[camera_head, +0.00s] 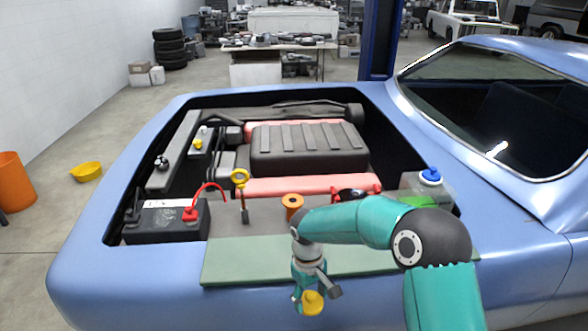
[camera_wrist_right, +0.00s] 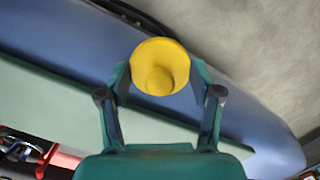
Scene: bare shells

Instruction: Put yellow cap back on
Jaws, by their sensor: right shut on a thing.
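The yellow cap (camera_head: 313,302) is in my right gripper (camera_head: 311,291), in front of the car's front edge in the head view. In the right wrist view the round cap (camera_wrist_right: 160,66) sits between the two fingertips of the gripper (camera_wrist_right: 160,80), which is shut on it. An orange neck (camera_head: 292,202) with a dark opening in its top stands in the engine bay, behind and left of my right forearm. My left gripper is not in view.
A green mat (camera_head: 240,264) covers the front edge of the bay. A battery (camera_head: 165,222) with a red cable stands at left, beside a yellow ring handle (camera_head: 240,178). A blue-capped reservoir (camera_head: 431,176) is at right. My right arm crosses the front of the bay.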

